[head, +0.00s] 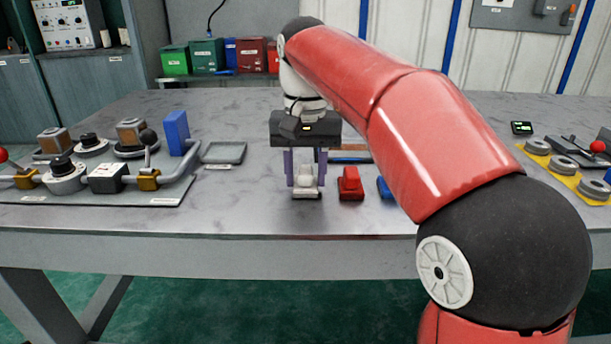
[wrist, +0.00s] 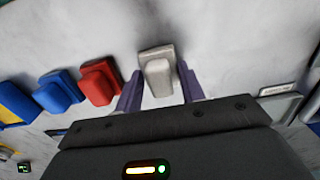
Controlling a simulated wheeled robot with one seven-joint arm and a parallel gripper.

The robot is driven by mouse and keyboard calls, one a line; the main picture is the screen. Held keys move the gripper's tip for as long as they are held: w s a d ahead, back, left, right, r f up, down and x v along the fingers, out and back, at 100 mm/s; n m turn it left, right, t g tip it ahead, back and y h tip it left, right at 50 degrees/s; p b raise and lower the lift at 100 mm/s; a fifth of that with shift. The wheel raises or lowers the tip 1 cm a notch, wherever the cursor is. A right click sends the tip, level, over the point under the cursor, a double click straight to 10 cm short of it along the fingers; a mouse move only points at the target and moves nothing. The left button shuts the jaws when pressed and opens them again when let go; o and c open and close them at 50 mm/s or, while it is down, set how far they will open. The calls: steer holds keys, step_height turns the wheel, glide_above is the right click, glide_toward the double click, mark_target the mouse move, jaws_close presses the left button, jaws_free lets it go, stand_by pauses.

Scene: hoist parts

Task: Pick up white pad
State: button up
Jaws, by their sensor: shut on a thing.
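The white pad (head: 306,186) is a small block with a raised knob, near the front edge of the table in the head view. My gripper (head: 306,172) points down over it, one purple finger on each side. In the wrist view the white pad (wrist: 158,78) sits between the two fingers of my gripper (wrist: 160,92), which are shut on its raised part. I cannot tell whether the pad is clear of the table or still resting on it.
A red pad (head: 350,184) and a blue pad (head: 385,188) stand just right of my gripper. An empty grey tray (head: 224,153) lies to the left, beside a board with knobs, levers and an upright blue block (head: 176,132). Coloured bins (head: 207,56) stand at the back.

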mark_target(306, 169)
step_height(306, 169, up, 10)
steer(key=p, duration=0.3)
steer(key=shift+f, duration=0.2)
steer(key=shift+r, duration=0.15)
